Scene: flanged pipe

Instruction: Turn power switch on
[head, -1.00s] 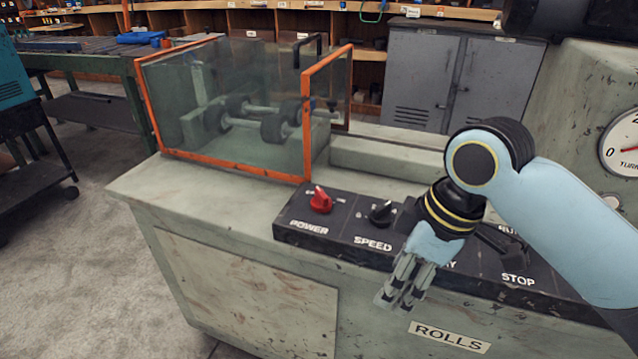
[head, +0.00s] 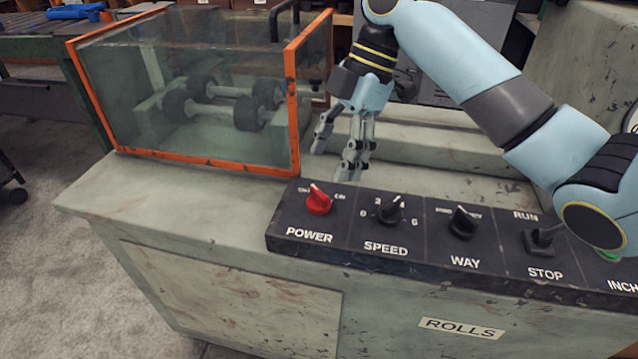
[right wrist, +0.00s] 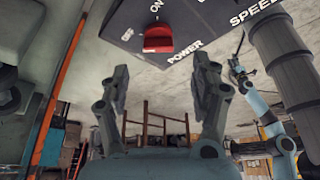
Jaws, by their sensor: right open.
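The red power switch (head: 318,201) is a knob on the black control panel (head: 350,254), above the word POWER. Its white pointer tilts up and to the left in the head view. In the right wrist view the red knob (right wrist: 158,39) shows at the top, between the OFF and ON marks, beyond the fingertips. My right gripper (head: 337,160) is open and empty, above the machine top just behind the panel, up and to the right of the red knob and apart from it.
Black knobs for SPEED (head: 390,211) and WAY (head: 462,222) and a RUN/STOP lever (head: 541,238) sit right of the power switch. An orange-framed clear guard (head: 295,110) stands behind and left, close to my right gripper. The machine top (head: 190,185) left of the panel is clear.

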